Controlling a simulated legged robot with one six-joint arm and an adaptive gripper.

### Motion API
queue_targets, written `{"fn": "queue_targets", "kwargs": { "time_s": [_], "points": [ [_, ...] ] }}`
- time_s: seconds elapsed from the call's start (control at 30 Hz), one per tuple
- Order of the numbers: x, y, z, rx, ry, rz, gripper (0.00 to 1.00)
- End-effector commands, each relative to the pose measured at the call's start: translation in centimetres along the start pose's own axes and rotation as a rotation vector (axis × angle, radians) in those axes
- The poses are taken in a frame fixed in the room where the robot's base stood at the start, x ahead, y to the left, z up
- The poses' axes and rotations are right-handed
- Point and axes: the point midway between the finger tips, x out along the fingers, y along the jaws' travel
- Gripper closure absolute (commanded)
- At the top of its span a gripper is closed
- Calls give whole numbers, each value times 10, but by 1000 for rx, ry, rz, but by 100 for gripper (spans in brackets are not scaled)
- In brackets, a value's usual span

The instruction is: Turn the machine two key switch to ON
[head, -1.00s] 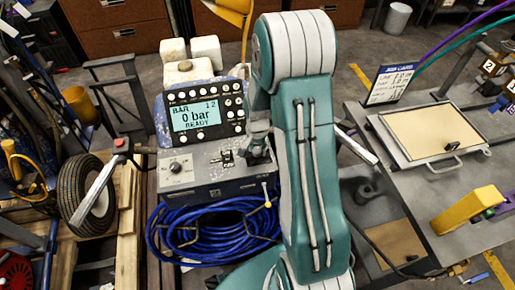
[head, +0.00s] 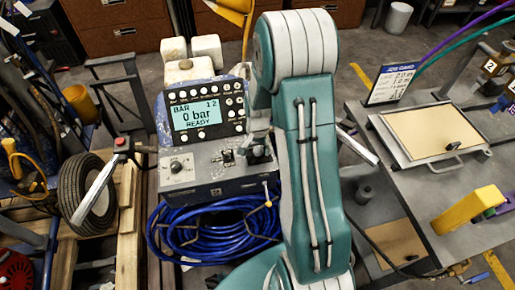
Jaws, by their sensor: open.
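The striper's control panel (head: 215,190) stands left of my arm. Its screen (head: 196,115) reads "0 bar" and "READY". The panel's top face has a round knob (head: 176,167) at left and a small dark switch (head: 227,157) near the middle. I cannot tell which control is the machine two key switch, or its position. My gripper (head: 259,153) shows only in part, as a dark shape over the panel's right end, beside my arm. It is open. My arm hides the rest of it and the panel's right edge, and contact with the panel cannot be told.
A blue hose coil (head: 215,235) hangs below the panel. A wheel (head: 85,195) and a red-tipped lever (head: 120,145) are at left. On the right, a bench holds a framed board (head: 430,133), a job card (head: 391,84) and a yellow block (head: 470,208).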

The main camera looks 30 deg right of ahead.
Motion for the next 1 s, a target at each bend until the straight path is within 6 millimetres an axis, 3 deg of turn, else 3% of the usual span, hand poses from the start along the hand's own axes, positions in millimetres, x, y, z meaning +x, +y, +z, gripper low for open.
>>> {"fn": "queue_targets", "kwargs": {
  "time_s": [0.53,0.7,1.0],
  "points": [
    [-101,-2,0,0,2,-1,18],
    [-114,-2,0,0,0,1,18],
    [-115,-2,0,0,-1,2,18]
  ]
}}
